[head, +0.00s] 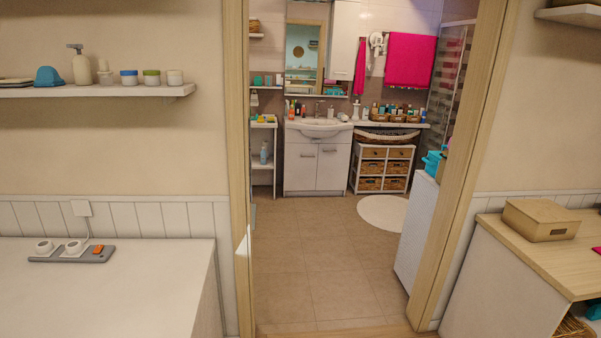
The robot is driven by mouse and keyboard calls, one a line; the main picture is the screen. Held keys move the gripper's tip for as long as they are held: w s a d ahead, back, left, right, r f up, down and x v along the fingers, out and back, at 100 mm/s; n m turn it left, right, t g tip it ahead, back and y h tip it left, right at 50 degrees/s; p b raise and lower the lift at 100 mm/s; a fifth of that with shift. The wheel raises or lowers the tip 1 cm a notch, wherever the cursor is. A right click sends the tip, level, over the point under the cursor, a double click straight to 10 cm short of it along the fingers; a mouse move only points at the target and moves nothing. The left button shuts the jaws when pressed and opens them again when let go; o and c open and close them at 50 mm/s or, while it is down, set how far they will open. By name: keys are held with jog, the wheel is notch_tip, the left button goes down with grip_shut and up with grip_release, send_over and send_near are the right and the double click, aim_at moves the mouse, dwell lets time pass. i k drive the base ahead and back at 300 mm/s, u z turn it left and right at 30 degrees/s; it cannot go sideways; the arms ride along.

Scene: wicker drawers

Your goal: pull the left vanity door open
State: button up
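The white vanity (317,188) stands against the far wall of the bathroom, seen through the open doorway. A white sink (318,127) is set on its top. Its left door (300,167) and right door (332,168) sit side by side below the sink and both look shut. Small handles show near the top of the doors, too small to make out well. My gripper does not show in this view.
A wooden door frame (238,170) borders the doorway, with clear tiled floor (310,250) beyond. Wicker drawers (384,168) stand right of the vanity, with a round rug (382,211) in front. A white cabinet (416,230) stands inside the doorway at right. An open shelf (263,160) stands left.

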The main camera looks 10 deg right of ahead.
aim_at(300, 160)
jog(key=z, duration=0.35)
jog(key=i, duration=1.9)
jog(key=z, duration=0.65)
jog(key=i, duration=4.25)
jog(key=u, duration=0.5)
jog(key=i, duration=2)
jog(key=u, duration=0.4)
